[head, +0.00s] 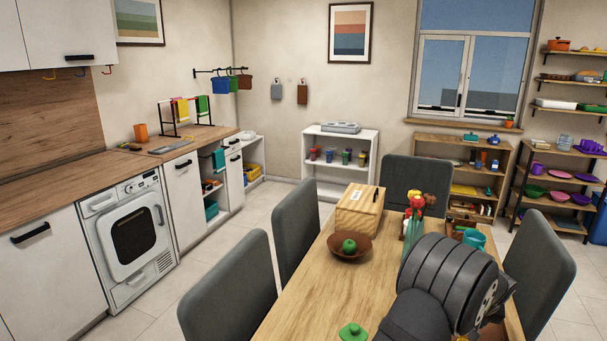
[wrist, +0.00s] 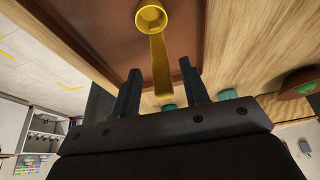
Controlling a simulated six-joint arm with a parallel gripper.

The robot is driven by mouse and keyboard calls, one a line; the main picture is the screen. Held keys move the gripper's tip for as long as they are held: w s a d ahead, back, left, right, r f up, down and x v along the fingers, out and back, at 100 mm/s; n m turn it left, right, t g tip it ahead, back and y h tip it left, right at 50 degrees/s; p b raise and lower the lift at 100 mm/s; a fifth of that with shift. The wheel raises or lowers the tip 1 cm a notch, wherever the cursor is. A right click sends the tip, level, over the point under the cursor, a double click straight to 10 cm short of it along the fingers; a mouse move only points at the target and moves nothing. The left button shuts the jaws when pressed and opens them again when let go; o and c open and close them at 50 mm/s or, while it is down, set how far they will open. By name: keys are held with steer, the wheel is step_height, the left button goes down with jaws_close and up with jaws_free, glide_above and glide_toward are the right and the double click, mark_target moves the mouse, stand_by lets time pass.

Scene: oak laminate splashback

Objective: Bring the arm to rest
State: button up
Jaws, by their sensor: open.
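My arm reaches over the wooden dining table (head: 305,290) at the lower right of the head view, and its links hide my gripper there. In the wrist view my gripper (wrist: 160,67) shows two dark fingers spread apart. A yellow scoop-like utensil (wrist: 158,62) with a round cup end appears between and beyond the fingers, in front of a brown surface (wrist: 100,25). The fingers do not visibly close on it. I cannot tell how far it is from them.
On the table stand a wooden box (head: 358,212), a brown bowl (head: 345,254) with a green fruit-like item, a green lidded item (head: 353,331) and a teal mug (head: 474,238). Grey chairs (head: 232,290) surround it. Open floor (head: 225,245) lies toward the kitchen counter.

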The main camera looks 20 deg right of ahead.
steer(key=x, duration=0.4)
steer(key=shift+r, duration=2)
steer(key=shift+f, duration=0.1)
